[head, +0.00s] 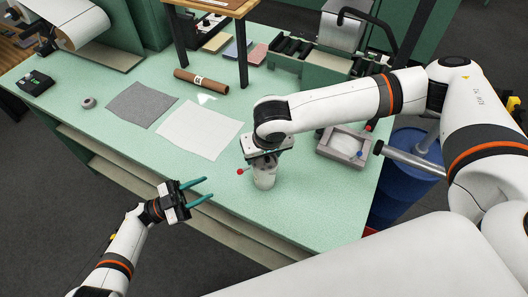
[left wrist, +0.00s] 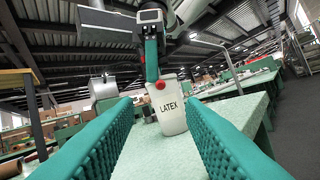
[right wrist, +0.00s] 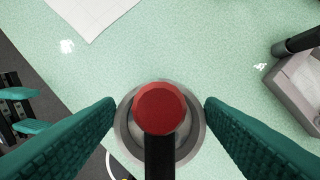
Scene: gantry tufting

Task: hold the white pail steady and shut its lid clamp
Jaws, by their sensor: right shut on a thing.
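The white pail (head: 264,180) stands upright on the green table near its front edge. In the left wrist view its side (left wrist: 172,120) reads LATEX. A red knob (head: 240,171) of its lid clamp sticks out to the left; in the right wrist view the knob (right wrist: 160,108) on a black lever (right wrist: 160,155) hides much of the grey lid. My right gripper (head: 264,155) is above the pail, shut on it, with one finger on either side of the top. My left gripper (head: 208,188) is open and empty, left of the pail and apart from it.
A grey tray (head: 334,154) with a blue knob stands right of the pail. A white sheet (head: 199,130), a grey sheet (head: 140,104) and a brown roll (head: 201,81) lie behind to the left. The table between the left gripper and pail is clear.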

